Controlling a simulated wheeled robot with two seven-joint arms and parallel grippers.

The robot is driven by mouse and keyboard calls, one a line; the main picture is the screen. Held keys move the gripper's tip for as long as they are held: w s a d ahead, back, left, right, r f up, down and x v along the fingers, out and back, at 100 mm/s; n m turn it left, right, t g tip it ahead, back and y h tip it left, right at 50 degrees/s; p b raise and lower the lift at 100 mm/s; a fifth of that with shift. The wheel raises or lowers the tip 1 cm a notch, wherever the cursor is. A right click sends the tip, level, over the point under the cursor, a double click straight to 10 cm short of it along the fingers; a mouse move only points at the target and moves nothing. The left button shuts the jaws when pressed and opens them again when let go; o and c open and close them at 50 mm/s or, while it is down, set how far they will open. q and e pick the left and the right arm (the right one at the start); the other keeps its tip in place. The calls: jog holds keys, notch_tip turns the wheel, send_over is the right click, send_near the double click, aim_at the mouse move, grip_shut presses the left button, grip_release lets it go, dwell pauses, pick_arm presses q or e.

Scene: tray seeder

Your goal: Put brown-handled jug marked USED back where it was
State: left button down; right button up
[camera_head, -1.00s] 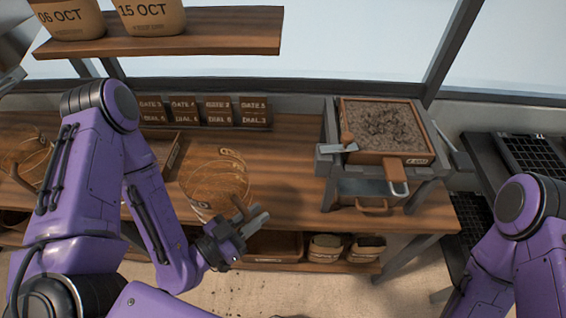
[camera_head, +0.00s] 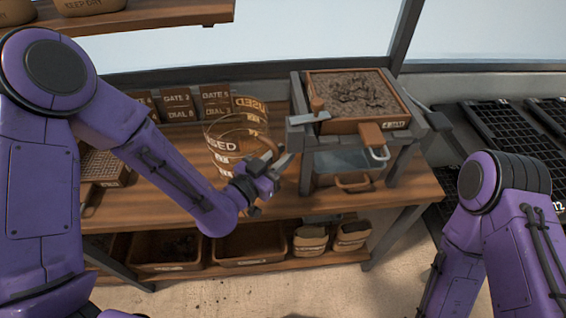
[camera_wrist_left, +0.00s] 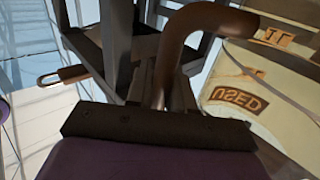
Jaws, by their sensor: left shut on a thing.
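The clear jug marked USED (camera_head: 226,131) is over the wooden bench, left of the soil-filled seeder. Its lettering also shows reversed through the far wall. My left gripper (camera_head: 279,164) is shut on its brown handle, at the jug's near right side. In the left wrist view the brown handle (camera_wrist_left: 203,18) rises from between the jaws, and the jug's wall with the USED label (camera_wrist_left: 240,104) is at the right. The jug's base is partly hidden by my gripper, so I cannot tell whether it touches the bench. My right gripper is out of view.
The seeder (camera_head: 362,125) stands on the bench just right of the jug. Brown gate and dial cards (camera_head: 178,104) line the back. Bins (camera_head: 250,262) and small sacks (camera_head: 310,238) fill the lower shelf. Black trays (camera_head: 500,125) are at far right.

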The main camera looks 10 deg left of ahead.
pick_arm(q)
jog(key=f, duration=0.3)
jog(key=shift+w+d+f, duration=0.15)
jog(key=shift+w+f, duration=0.15)
jog(key=shift+w, duration=0.1)
jog(key=shift+f, duration=0.15)
jog(key=c, duration=1)
grip_release()
